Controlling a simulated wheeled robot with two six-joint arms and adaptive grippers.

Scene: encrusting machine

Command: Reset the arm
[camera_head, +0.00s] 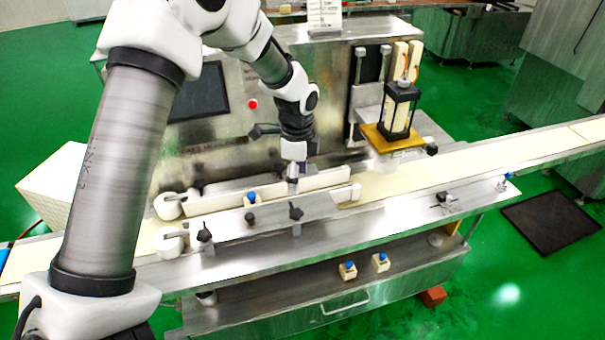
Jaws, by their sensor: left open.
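My left arm comes in from the left and reaches over the encrusting machine (400,225). My left gripper (293,186) points down over the belt, between the two guide rails, and its jaws look small from here. The rear rail (325,181) and the front rail (265,216) lie on either side of it. I cannot tell whether the gripper touches a rail. I see nothing held in it. My right gripper is not in view.
The pale conveyor belt (480,156) runs off to the right. A black-framed unit on a yellow plate (395,136) stands right of my gripper. A dark screen (199,95) and a red button (252,104) are behind. A dark mat (551,221) lies on the green floor.

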